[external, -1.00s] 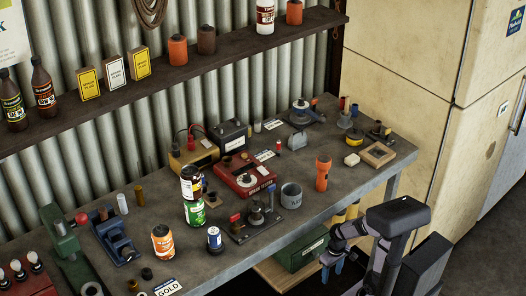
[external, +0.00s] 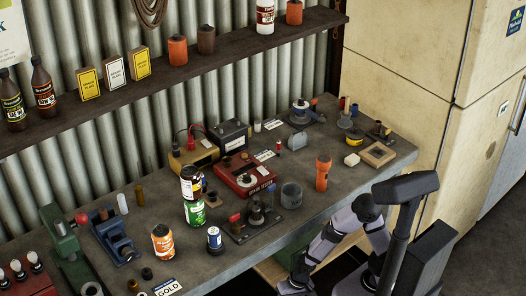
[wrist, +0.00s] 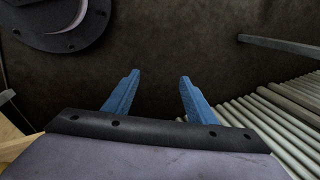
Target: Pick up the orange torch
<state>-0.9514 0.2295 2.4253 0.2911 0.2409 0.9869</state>
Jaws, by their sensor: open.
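The orange torch (external: 323,173) stands upright near the front edge of the workbench, right of the grey cup, in the external view. The wrist view does not show it. My gripper (wrist: 155,85) shows in the wrist view with two blue fingers spread apart and nothing between them. In the external view my arm is in front of the bench at the lower right, and my gripper cannot be made out there. The wrist view faces a dark floor.
A grey cup (external: 291,195) stands just left of the torch. The bench (external: 290,235) has bare room in front of the cup. A cabinet (external: 400,85) stands at the right.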

